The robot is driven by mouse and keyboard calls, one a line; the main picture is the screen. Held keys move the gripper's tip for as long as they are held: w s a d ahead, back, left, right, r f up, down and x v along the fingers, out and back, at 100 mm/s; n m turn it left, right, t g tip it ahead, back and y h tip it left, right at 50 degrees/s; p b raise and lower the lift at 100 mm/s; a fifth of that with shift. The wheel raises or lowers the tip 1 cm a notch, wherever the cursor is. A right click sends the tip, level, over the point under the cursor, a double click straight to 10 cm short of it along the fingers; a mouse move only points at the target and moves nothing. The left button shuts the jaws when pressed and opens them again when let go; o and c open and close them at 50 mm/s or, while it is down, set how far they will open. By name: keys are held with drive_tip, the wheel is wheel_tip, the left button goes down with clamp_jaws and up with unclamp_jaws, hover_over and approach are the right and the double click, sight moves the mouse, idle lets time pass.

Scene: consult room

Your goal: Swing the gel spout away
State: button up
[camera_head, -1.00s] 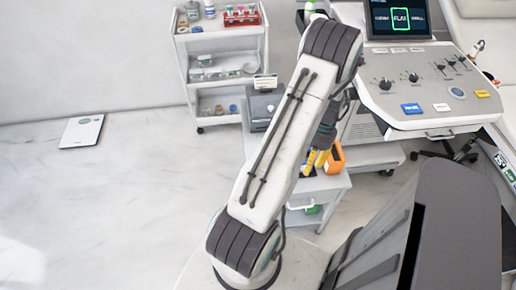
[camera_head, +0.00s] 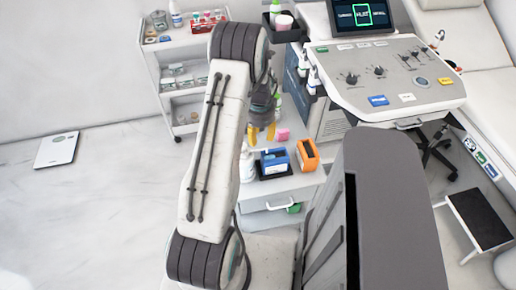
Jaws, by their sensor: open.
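My gripper (camera_head: 262,133) hangs beyond my arm, over the small white trolley, with its yellow fingertips apart and nothing seen between them. A white bottle (camera_head: 246,163) stands on the trolley top just left of and below the fingertips, partly hidden by my arm. White bottles (camera_head: 313,81) with dark marks sit in holders on the left side of the console. A bottle with a green top (camera_head: 278,101) shows just right of my gripper. I cannot tell which bottle is the gel or make out its spout.
A blue box (camera_head: 275,162), an orange box (camera_head: 307,155) and a pink block (camera_head: 283,135) are on the trolley (camera_head: 290,190). The console (camera_head: 385,85) stands to the right. A shelf cart (camera_head: 170,100) is behind left. Floor at left is clear except a scale (camera_head: 56,150).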

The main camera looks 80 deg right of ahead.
drive_tip(key=shift+d+m, duration=0.1)
drive_tip(key=shift+m, duration=0.5)
drive_tip(key=shift+f, duration=0.45)
drive_tip(key=shift+f+p, duration=0.55)
drive_tip(key=shift+f, duration=2.65)
drive_tip(key=shift+o, duration=0.2)
clamp_jaws()
